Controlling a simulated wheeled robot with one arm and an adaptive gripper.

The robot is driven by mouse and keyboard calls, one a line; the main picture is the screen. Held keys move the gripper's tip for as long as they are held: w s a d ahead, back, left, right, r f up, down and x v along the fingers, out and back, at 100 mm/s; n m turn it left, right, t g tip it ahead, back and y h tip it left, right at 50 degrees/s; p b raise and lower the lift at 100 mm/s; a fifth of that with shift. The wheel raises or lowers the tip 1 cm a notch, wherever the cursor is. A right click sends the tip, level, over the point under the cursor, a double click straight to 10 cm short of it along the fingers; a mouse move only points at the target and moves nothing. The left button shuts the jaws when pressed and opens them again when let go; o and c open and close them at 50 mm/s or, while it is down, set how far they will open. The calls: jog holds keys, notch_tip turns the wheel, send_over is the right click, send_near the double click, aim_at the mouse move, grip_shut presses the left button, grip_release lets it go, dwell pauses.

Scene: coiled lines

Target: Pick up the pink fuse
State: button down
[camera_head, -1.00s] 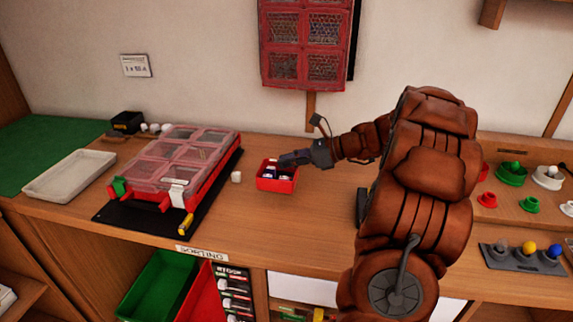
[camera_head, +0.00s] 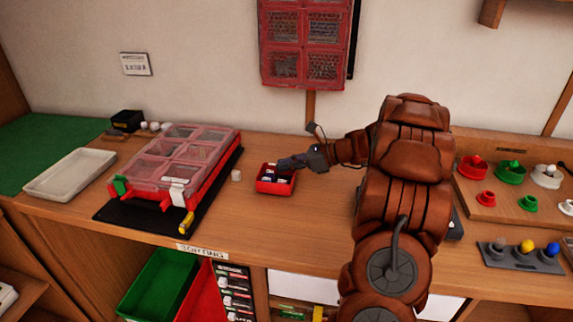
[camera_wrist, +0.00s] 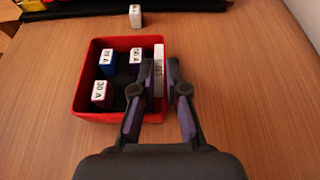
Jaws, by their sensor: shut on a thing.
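A red bin (camera_wrist: 82,104) sits on the wooden bench; it also shows in the head view (camera_head: 263,188). In the wrist view it holds several white-topped fuses. The one at the near left, marked 30 A (camera_wrist: 102,91), has a dark pinkish-red body and seems to be the pink fuse. A blue fuse (camera_wrist: 107,64) and a purplish fuse (camera_wrist: 136,62) stand farther back. My gripper (camera_wrist: 160,68) is at the bin's right side, right of the pink fuse.
A small white fuse (camera_wrist: 135,16) stands outside the bin, also in the head view (camera_head: 236,175). Left of it is a red compartment case (camera_head: 205,183) on a black mat (camera_head: 125,221). Cups on a wooden rack (camera_head: 540,215) stand at right. The bench front is clear.

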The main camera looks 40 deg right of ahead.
jog(key=shift+f, duration=0.1)
jog(key=c, duration=1.2)
grip_release()
jog(key=shift+s+d+r, duration=0.25)
jog(key=v, duration=1.1)
jog(key=shift+s+r+b, duration=0.1)
jog(key=shift+r+b, duration=0.05)
jog(key=shift+b, duration=0.2)
